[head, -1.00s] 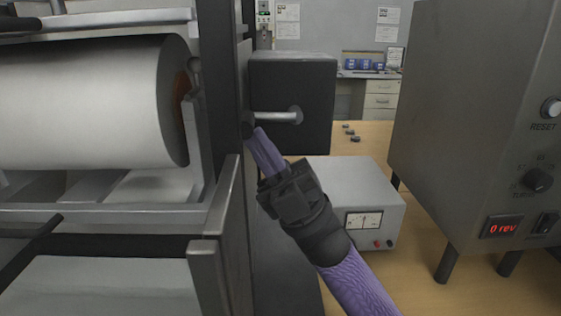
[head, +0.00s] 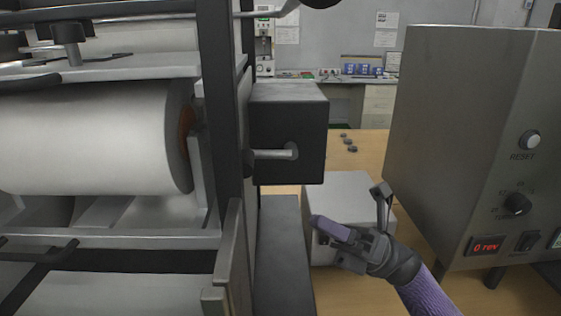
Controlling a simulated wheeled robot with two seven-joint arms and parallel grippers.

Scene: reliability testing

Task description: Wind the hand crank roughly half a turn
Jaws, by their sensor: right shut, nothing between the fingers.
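A metal crank arm (head: 272,154) sticks out leftward from a round hub on the face of a black box (head: 290,128). A red display (head: 486,246) on the right cabinet reads 0 rev. My left gripper is not in view.
A machine with a large white roll (head: 90,140) fills the left. A grey cabinet (head: 455,120) with a RESET button and a knob stands at right. A rod with a dark knob (head: 321,3) crosses the top edge. Wooden table shows between them.

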